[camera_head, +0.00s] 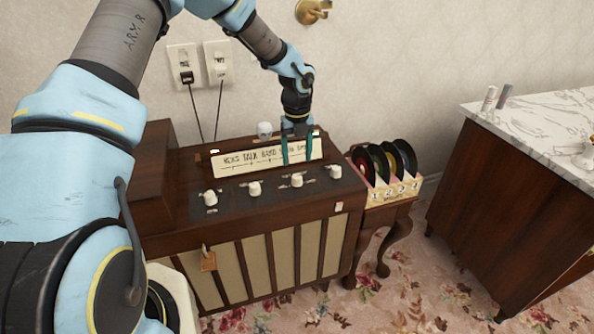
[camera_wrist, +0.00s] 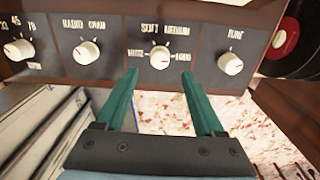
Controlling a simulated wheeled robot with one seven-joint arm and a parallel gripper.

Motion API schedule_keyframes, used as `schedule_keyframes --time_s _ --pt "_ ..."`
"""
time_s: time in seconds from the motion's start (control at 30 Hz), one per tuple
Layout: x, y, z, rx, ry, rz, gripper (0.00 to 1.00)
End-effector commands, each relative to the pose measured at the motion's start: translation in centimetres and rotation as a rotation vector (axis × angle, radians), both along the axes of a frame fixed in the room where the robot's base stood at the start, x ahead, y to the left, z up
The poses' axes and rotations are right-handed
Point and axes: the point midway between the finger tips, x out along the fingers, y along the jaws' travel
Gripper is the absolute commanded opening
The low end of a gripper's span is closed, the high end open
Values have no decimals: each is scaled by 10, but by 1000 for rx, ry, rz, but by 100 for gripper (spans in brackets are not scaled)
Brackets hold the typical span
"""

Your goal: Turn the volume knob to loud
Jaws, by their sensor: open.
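The volume knob (camera_wrist: 160,58) is a white round knob on the dark control panel, with "SOFT" and "MEDIUM" lettered above it. It is third from the left in the row, and it also shows in the head view (camera_head: 296,180). Its pointer is too small to read surely. My gripper (camera_head: 297,161) points down over the radio cabinet (camera_head: 290,213), just behind and above this knob. In the wrist view the teal fingers (camera_wrist: 160,73) are spread, with the knob between and beyond their tips. The fingers look apart from the knob.
Similar white knobs sit left, including the "RADIO GRAM" knob (camera_wrist: 86,53), and the "TUNE" knob (camera_wrist: 230,63) sits right. A lit dial strip (camera_head: 250,160) stands behind the knobs. A record rack (camera_head: 395,190) is right of the cabinet, and a marble-topped cabinet (camera_head: 535,120) stands farther right.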

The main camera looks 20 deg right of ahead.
Motion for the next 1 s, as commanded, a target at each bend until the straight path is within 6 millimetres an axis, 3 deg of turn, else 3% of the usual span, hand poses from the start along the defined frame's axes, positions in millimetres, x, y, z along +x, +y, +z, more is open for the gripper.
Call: schedule_keyframes --time_s 0.13,0.3,0.83,0.93,1.0 --pt "0 0 23 0 -2 -1 70" --pt "0 0 36 1 1 1 70" --pt "0 1 38 1 1 4 70" --pt "1 12 43 5 -4 72 70" --pt "3 31 49 13 -9 195 70"
